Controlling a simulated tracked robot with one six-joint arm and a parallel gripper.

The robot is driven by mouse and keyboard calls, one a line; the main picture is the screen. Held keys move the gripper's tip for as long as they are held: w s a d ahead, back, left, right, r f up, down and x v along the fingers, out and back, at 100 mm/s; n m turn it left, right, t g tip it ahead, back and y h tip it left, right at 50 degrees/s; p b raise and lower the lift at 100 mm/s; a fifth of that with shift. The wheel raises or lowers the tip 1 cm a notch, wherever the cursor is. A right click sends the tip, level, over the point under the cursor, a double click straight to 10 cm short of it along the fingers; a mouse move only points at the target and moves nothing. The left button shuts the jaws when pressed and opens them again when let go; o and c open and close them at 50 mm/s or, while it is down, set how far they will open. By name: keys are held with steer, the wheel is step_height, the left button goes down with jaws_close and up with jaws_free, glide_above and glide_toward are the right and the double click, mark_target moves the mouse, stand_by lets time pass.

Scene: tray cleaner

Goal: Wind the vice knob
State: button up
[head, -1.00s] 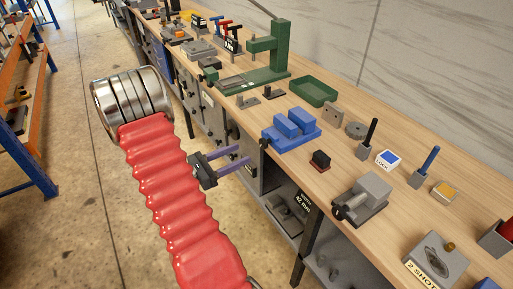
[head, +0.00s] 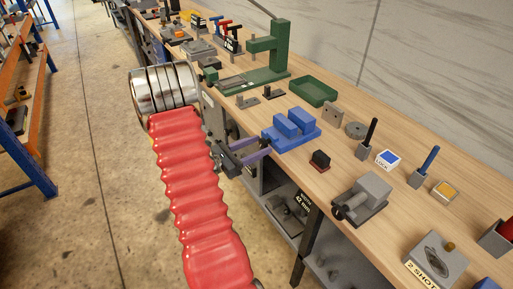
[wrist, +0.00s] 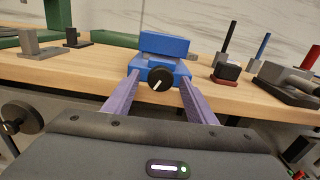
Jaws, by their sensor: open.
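The blue vice (head: 291,130) sits on the wooden bench near its front edge. In the wrist view the vice (wrist: 165,45) is straight ahead, and its round black knob (wrist: 160,80) with a white pointer line faces me. My gripper (head: 268,147) is open at the bench's front edge, close to the vice's knob end. In the wrist view its two purple fingers (wrist: 153,97) stand to the left and right of the knob, with gaps on both sides. The knob is mostly hidden in the head view.
The wooden bench (head: 350,119) carries a green press (head: 268,55) and a green tray (head: 314,91) behind the vice. A small black and red block (head: 320,160) and a grey vice (head: 364,194) stand to the right. Open shelves lie below the bench.

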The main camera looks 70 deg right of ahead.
steer(key=c, duration=1)
steer(key=shift+a, duration=0.2)
steer(key=shift+c, duration=0.2)
steer(key=shift+d, duration=0.15)
